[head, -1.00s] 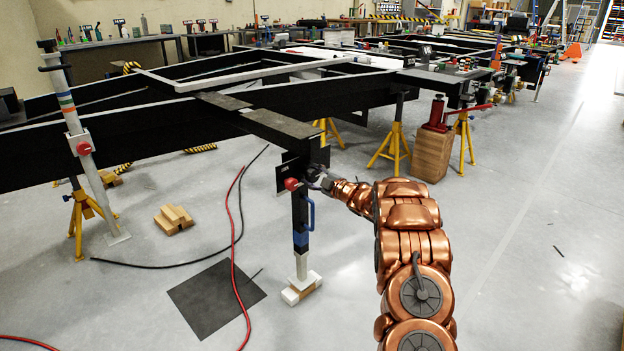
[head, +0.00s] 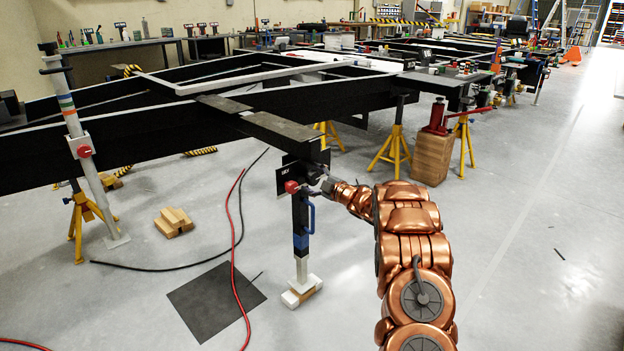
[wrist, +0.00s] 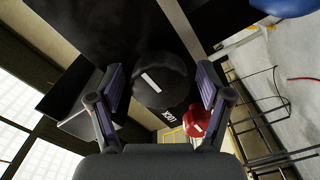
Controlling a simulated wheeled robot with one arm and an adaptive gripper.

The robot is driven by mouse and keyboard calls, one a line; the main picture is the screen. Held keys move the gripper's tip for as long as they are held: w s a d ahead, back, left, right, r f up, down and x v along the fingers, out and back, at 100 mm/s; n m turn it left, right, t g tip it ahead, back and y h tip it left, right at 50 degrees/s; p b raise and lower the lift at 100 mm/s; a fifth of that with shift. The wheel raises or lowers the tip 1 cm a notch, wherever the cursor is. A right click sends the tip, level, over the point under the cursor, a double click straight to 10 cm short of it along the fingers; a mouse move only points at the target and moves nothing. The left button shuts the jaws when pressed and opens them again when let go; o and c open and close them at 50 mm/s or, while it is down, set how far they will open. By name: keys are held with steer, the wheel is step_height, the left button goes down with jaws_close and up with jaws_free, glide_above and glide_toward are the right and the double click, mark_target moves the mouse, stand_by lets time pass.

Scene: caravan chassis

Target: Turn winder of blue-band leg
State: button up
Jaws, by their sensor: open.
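The blue-band leg (head: 301,243) stands near the middle of the head view, below the end of a black chassis beam. It has a dark blue band, a blue handle and a red knob (head: 291,187); its white foot is on a wood block. In the wrist view a round black winder knob (wrist: 161,88) with a white mark lies between the finger pads. My gripper (wrist: 160,77) is open, with one finger on each side of the knob. Contact cannot be told. The red knob also shows in the wrist view (wrist: 196,121), beyond the right finger.
Another leg (head: 88,165) with green and orange bands and a red knob stands at the left. Yellow stands (head: 394,150) hold up the chassis. A red hose (head: 233,270), a black cable and a dark mat (head: 205,300) lie on the floor. The floor at right is mostly clear.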

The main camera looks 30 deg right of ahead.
steer(key=v, duration=1.2)
steer(key=shift+r, duration=0.1)
stand_by(0.4)
step_height(320, 180, up, 17)
steer(key=a+m+g+h+p, duration=0.2)
steer(key=m+g+h+p, duration=0.4)
steer(key=p, duration=0.5)
steer(key=s+a+r+m+g+h+p, duration=0.1)
steer(key=s+a+r+m+h+p, duration=0.2)
steer(key=s+a+r+p, duration=0.15)
steer(key=s+a+r+m+g+y+p, duration=0.1)
steer(key=s+a+r+g+p, duration=0.3)
steer(key=s+a, duration=0.6)
steer(key=s+a+r+m+g+y+p, duration=0.2)
steer(key=s+a+r+g+p, duration=0.2)
steer(key=s, duration=1.5)
steer(key=s+a+r+m+g+y+p, duration=0.2)
steer(key=s+a+r+g+p, duration=0.2)
steer(key=s+a+p, duration=0.5)
steer(key=s+a+r, duration=0.1)
steer(key=s+a, duration=0.5)
steer(key=shift+a+r, duration=0.3)
steer(key=shift+r, duration=0.05)
